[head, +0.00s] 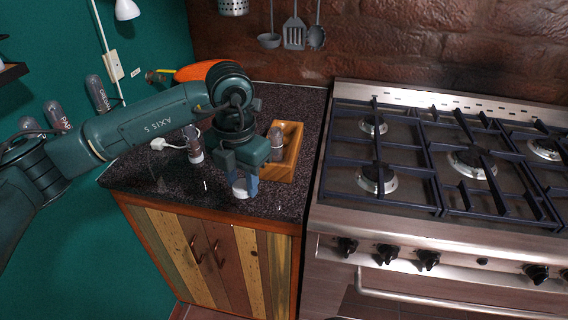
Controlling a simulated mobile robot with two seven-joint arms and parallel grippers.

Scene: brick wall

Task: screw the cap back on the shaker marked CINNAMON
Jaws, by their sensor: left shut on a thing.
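My left gripper (240,183) points down over the front of the dark counter, its fingers shut on a small white round piece (240,189). The fingers hide most of the piece, so I cannot tell whether it is the cap alone or part of a shaker. A shaker (194,146) with a greyish body and a pale lower end stands on the counter, left of the gripper. Another shaker (276,139) is in the wooden tray, right of the gripper. I cannot read CINNAMON on either one. My right gripper is not in view.
The wooden tray (291,157) lies close to the stove (430,216) on the right. Labelled shakers (57,117) are on the green wall at left. A white plug with a cord (158,143) and an orange thing (200,71) are further back. The counter's front edge is near.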

